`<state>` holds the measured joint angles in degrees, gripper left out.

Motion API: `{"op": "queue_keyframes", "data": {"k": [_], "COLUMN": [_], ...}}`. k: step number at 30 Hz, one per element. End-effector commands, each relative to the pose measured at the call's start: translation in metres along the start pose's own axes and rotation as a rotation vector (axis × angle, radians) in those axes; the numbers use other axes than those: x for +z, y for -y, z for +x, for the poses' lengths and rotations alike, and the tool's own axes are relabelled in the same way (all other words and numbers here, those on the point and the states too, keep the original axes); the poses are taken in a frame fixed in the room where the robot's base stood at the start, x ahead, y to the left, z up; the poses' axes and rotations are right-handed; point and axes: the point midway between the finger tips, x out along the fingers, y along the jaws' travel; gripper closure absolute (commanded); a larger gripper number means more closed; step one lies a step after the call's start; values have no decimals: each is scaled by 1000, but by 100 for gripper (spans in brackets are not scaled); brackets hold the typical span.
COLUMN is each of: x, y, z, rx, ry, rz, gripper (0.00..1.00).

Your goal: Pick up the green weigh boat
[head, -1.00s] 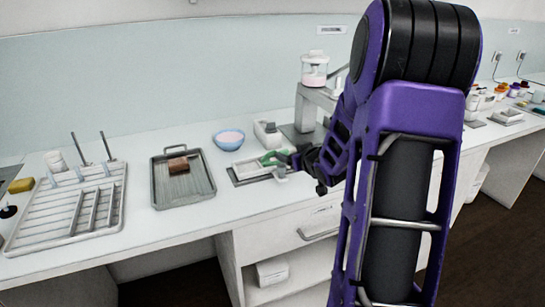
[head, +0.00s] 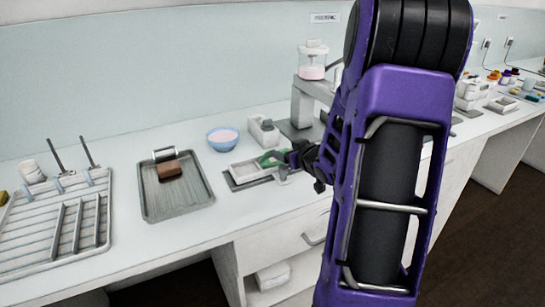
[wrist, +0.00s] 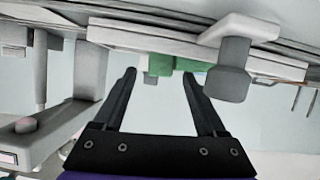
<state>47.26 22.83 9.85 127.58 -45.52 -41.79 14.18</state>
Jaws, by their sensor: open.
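The green weigh boat (head: 270,158) lies at the far right part of a shallow white tray (head: 248,171) on the counter, partly hidden by my gripper. My gripper (head: 286,159) is low over the counter, just right of the boat. In the wrist view, my gripper's two dark fingers (wrist: 158,74) are spread apart with nothing held between them. Green (wrist: 160,64) shows just beyond and between the fingertips, with more green behind the right finger. Whether a finger touches the boat, I cannot tell.
A blue bowl of pink stuff (head: 223,137) and a white box-like holder (head: 263,130) stand behind the tray. A grey metal tray (head: 150,206) with a brown block lies left. A drying rack (head: 30,262) is at far left.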

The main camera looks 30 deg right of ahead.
Motion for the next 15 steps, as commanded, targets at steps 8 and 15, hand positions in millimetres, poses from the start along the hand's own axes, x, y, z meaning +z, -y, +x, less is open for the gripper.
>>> {"op": "queue_keyframes", "data": {"k": [8, 15], "x": [0, 0], "y": [0, 0], "z": [0, 0], "rx": [0, 0], "ry": [0, 0], "rz": [0, 0], "gripper": [59, 100]}}
